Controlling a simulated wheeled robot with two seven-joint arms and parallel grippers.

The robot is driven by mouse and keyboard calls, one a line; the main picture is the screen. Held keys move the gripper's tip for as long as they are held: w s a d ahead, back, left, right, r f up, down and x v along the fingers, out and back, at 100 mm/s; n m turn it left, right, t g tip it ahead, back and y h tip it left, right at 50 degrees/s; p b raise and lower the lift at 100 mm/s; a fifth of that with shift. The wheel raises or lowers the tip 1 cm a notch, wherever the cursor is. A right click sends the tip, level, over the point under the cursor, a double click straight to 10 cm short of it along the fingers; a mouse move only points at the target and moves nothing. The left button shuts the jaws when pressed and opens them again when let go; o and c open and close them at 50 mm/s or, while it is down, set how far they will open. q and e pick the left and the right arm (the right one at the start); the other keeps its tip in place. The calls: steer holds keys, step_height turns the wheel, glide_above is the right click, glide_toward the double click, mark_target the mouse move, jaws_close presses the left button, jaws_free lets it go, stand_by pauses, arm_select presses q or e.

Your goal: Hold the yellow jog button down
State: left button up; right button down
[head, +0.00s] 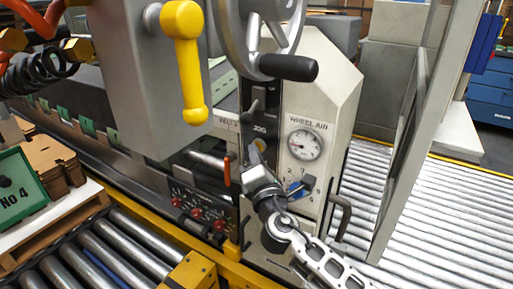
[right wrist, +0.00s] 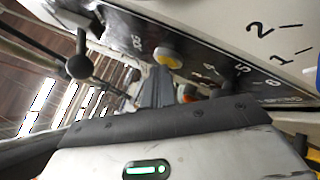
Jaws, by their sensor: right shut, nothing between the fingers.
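The yellow jog button (head: 261,145) sits on the dark upright strip below the JOG lettering in the head view, partly hidden by my right gripper. In the right wrist view the yellow button (right wrist: 168,57) is a round cap on the dark panel, just beyond the fingertips. My right gripper (head: 255,161) points up at the panel from below, its fingers together and empty. In the right wrist view the closed fingers (right wrist: 157,78) end very close to the button. I cannot tell whether they touch it or whether it is pressed in. My left gripper is not in view.
A dark lever knob (right wrist: 79,67) stands left of the button in the right wrist view. A gauge (head: 305,145) and a blue selector (head: 299,188) are to its right. A yellow handle (head: 184,60) and a handwheel crank (head: 287,67) hang above. Red buttons (head: 196,213) are lower left.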

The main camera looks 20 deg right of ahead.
stand_by(0.4)
steer(key=shift+s+a, duration=0.55)
steer(key=shift+a, duration=0.15)
steer(key=shift+a, duration=0.1)
steer(key=s+a, duration=0.1)
steer(key=a, duration=0.1)
steer(key=s+a, duration=0.1)
steer(key=s, duration=0.1)
steer(key=shift+a, duration=0.4)
